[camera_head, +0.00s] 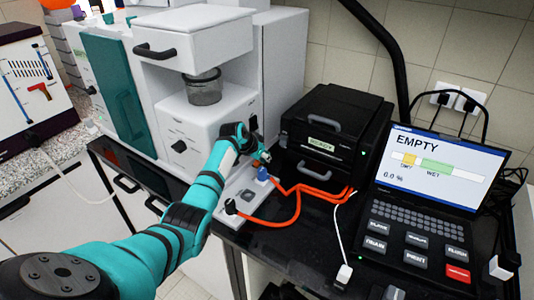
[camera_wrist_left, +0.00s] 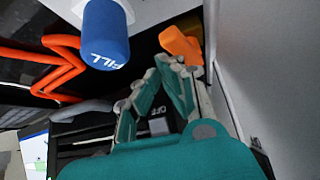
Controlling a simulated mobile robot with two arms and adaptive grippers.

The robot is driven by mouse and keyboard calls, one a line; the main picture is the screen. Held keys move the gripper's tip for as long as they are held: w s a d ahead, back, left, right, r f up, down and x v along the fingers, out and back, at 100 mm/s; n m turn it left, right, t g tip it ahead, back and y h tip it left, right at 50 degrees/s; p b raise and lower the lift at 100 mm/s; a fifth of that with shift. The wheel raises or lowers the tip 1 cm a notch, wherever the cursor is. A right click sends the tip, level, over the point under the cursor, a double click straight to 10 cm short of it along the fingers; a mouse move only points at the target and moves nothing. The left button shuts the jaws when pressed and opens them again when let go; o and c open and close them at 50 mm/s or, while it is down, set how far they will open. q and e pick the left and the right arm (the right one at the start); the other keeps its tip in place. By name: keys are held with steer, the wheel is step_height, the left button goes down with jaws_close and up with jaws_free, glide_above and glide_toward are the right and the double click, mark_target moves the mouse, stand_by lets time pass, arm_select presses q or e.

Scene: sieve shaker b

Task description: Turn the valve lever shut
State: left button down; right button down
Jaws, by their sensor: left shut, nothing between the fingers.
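My left gripper (camera_head: 256,155) reaches over the small pale panel beside the white machine. In the left wrist view its teal and grey fingers (camera_wrist_left: 172,64) are together with nothing between them. An orange piece (camera_wrist_left: 182,45), which looks like the valve lever, lies just beyond the fingertips; I cannot tell whether they touch. A blue cap marked FILL (camera_wrist_left: 105,34) is beside it, and this blue cap also shows in the head view (camera_head: 263,174). In the head view the arm and gripper hide most of the lever. My right gripper is not in view.
Orange hoses (camera_head: 297,200) run from the panel to a black box (camera_head: 335,125) marked READY. A laptop (camera_head: 430,190) reading EMPTY, 0.0 %, stands at the right. The white machine (camera_head: 190,50) holds a clear cup under its head. A pale wall (camera_wrist_left: 270,60) stands close beside the fingers.

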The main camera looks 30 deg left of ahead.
arm_select(q)
steer(key=shift+s+d+r, duration=0.1)
steer(key=shift+s+r, duration=0.05)
steer(key=shift+s+d+p, duration=0.15)
steer(key=shift+s+p, duration=0.15)
steer(key=shift+p, duration=0.3)
steer(key=v, duration=1.2)
